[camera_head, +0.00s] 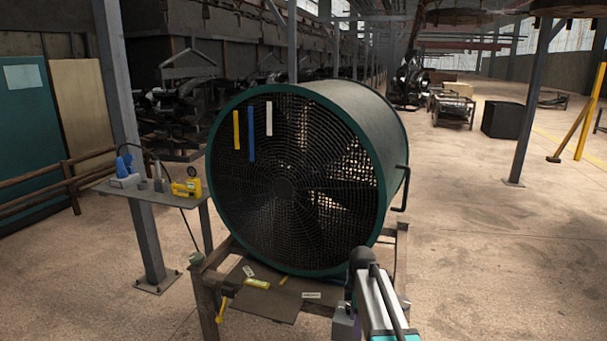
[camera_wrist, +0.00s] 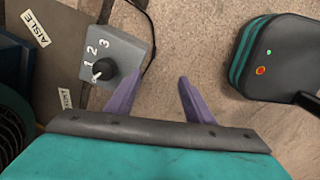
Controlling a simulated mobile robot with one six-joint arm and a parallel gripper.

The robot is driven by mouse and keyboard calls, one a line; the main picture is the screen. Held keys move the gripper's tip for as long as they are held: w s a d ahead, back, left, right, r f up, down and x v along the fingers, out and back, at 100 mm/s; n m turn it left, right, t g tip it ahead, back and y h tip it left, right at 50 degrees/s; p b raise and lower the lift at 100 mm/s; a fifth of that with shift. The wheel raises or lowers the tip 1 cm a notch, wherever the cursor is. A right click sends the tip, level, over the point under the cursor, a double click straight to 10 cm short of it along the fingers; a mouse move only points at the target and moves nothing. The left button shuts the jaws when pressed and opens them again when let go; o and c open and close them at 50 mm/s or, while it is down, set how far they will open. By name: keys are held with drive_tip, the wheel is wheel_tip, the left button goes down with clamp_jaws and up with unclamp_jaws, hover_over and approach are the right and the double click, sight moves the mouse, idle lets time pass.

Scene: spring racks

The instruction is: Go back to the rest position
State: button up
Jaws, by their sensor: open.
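My gripper (camera_wrist: 154,84) shows in the wrist view with its two purple fingers apart and nothing between them. A grey control box (camera_wrist: 118,62) with a black knob (camera_wrist: 104,69) and the numerals 1, 2 and 3 lies just left of the fingers. The fingers do not appear to grip it. In the head view, my arm reaches in at the bottom right, in front of the fan stand.
A large drum fan (camera_head: 285,188) stands on a wooden stand (camera_head: 212,280) in front of me. A small side table (camera_head: 160,193) at the left holds a yellow device (camera_head: 187,188). Steel posts (camera_head: 530,110) rise on both sides. Open floor (camera_head: 480,240) lies to the right.

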drive_tip(key=s+f+m+g, duration=0.1)
drive_tip(key=s+f+m, duration=0.5)
drive_tip(key=s+f, duration=0.4)
drive_tip(key=s+f+m+g, duration=0.2)
drive_tip(key=s+f+m, duration=0.4)
drive_tip(key=s+f, duration=0.5)
drive_tip(key=s+f+m+g, duration=0.2)
drive_tip(key=s+f+m, duration=0.3)
drive_tip(key=s, duration=1.9)
wheel_tip(320, 180, down, 6)
drive_tip(key=shift+r+m, duration=0.25)
drive_tip(key=shift+m, duration=0.15)
drive_tip(key=shift+d, duration=0.1)
